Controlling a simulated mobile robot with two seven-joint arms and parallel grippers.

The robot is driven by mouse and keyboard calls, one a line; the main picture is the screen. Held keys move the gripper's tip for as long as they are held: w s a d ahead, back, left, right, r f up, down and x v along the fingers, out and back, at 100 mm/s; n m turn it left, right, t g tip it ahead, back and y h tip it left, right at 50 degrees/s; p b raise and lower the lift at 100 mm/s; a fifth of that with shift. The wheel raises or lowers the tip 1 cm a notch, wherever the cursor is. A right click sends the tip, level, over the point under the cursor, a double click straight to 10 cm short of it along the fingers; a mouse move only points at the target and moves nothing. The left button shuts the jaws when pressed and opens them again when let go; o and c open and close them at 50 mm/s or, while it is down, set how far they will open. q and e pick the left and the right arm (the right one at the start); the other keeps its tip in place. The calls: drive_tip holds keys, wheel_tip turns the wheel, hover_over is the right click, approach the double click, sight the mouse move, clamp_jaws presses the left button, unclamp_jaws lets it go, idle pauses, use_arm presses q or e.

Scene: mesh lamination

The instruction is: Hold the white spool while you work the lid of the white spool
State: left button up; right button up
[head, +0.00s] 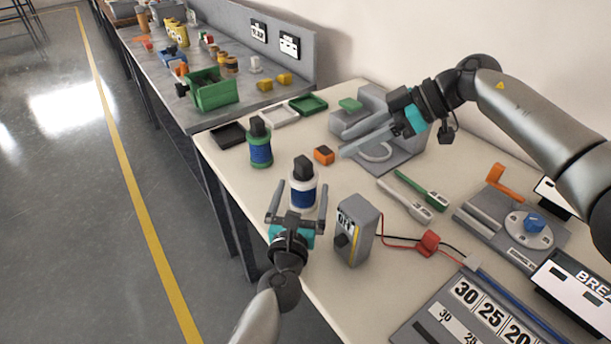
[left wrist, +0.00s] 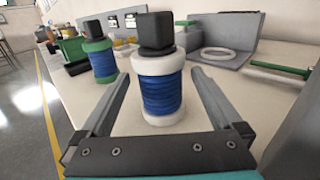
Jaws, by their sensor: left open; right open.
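The white spool (head: 303,194) stands upright near the left edge of the table, wound with blue thread. A black block-shaped lid (head: 303,167) sits on its top. My left gripper (head: 296,203) is open, with its fingers on either side of the spool. In the left wrist view, the white spool (left wrist: 160,92) and its black lid (left wrist: 157,30) stand between and beyond the open fingers, with gaps at both sides. My right gripper (head: 366,140) is open and empty, in front of the grey fixture, up and right of the spool.
A green spool (head: 260,150) with a black top stands behind the white one. An orange-and-black block (head: 324,155) lies between them and the grey fixture (head: 410,155). A grey switch box (head: 355,232) stands close right of my left gripper. Two tools (head: 415,200) lie right.

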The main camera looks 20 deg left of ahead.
sight(306, 176)
use_arm(q)
drive_tip(key=shift+w+a, duration=0.2)
drive_tip(key=shift+w, duration=1.1)
drive_tip(key=shift+w+a, duration=0.15)
drive_tip(key=shift+w, duration=1.1)
drive_tip(key=shift+c, duration=0.2)
clamp_jaws()
idle(0.4)
